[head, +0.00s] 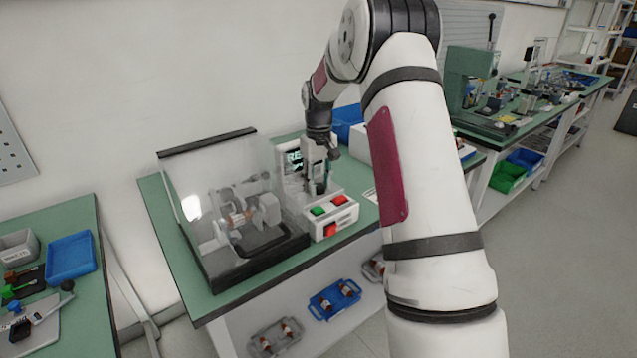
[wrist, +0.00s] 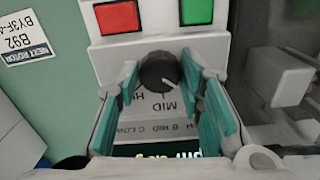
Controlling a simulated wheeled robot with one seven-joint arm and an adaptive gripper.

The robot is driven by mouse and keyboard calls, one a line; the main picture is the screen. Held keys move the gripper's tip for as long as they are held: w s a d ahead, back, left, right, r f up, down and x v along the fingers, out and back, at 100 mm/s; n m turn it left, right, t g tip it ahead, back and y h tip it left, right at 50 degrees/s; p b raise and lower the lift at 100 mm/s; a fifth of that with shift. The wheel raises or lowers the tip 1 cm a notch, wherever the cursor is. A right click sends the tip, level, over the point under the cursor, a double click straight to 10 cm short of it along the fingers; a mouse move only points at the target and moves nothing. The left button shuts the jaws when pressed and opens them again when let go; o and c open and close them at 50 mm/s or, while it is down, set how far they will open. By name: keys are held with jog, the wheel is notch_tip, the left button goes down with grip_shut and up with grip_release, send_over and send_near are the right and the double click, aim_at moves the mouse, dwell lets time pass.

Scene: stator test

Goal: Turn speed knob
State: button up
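The black round speed knob (wrist: 157,72) sits on a white panel in the wrist view, with a light pointer mark toward its lower right. Printed labels such as "MID" show upside down below it. My gripper (wrist: 160,66) has its two teal-padded fingers on either side of the knob, open around it, with a narrow gap seeming to show on each side. In the head view my gripper (head: 318,186) points down behind the white control box (head: 345,218); the knob cannot be made out there.
A red button (wrist: 117,16) and a green button (wrist: 196,11) lie just beyond the knob. A clear-covered test rig (head: 240,215) stands left of the control box. A screen (head: 294,157) is behind. The green bench (head: 165,215) has some free room at its left edge.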

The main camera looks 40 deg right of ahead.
jog(key=c, duration=0.3)
jog(key=shift+c, duration=0.2)
jog(key=m+b, duration=0.1)
jog(key=m, duration=0.4)
jog(key=shift+w, duration=0.1)
jog(key=shift+m+b, duration=0.55)
jog(key=shift+m, duration=1.85)
jog(key=o, duration=1.2)
jog(key=shift+c, duration=0.2)
